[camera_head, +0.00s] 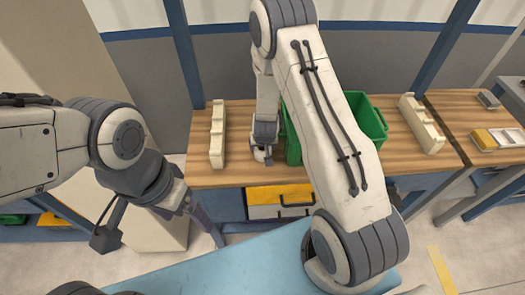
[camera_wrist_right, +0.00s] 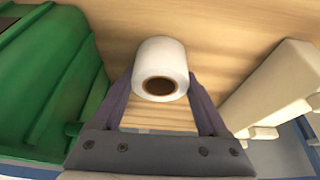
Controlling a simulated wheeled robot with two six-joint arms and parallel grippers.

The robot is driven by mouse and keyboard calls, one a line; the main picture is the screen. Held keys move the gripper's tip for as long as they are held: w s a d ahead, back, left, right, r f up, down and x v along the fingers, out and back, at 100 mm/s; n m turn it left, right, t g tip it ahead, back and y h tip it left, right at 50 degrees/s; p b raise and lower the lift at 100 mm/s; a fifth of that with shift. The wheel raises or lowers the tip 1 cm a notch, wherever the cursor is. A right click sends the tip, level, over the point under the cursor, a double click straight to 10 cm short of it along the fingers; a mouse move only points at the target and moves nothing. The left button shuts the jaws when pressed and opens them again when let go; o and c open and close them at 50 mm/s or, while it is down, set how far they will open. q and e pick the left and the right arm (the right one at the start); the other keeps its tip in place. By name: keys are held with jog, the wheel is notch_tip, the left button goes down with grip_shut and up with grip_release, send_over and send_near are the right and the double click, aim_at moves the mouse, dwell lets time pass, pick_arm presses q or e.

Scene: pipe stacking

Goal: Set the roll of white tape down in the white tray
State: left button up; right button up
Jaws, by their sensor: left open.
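The roll of white tape (camera_wrist_right: 160,70) is between the two fingers of my right gripper (camera_wrist_right: 161,85) in the right wrist view, with its dark core hole facing the camera. The fingers press against its sides. In the head view my right gripper (camera_head: 262,153) points down over the wooden table, left of the green bin; the roll is hard to make out there. My left gripper (camera_head: 198,212) is open, low in front of the table's left end, away from the roll.
The green bin (camera_head: 372,118) stands on the wooden table (camera_head: 240,175), partly behind my right arm. It fills the left of the wrist view. Ivory stepped racks stand at left (camera_head: 217,135) and right (camera_head: 421,123).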

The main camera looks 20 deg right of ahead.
jog(key=shift+c, duration=0.8)
jog(key=shift+r, duration=0.1)
jog(key=shift+r, duration=0.1)
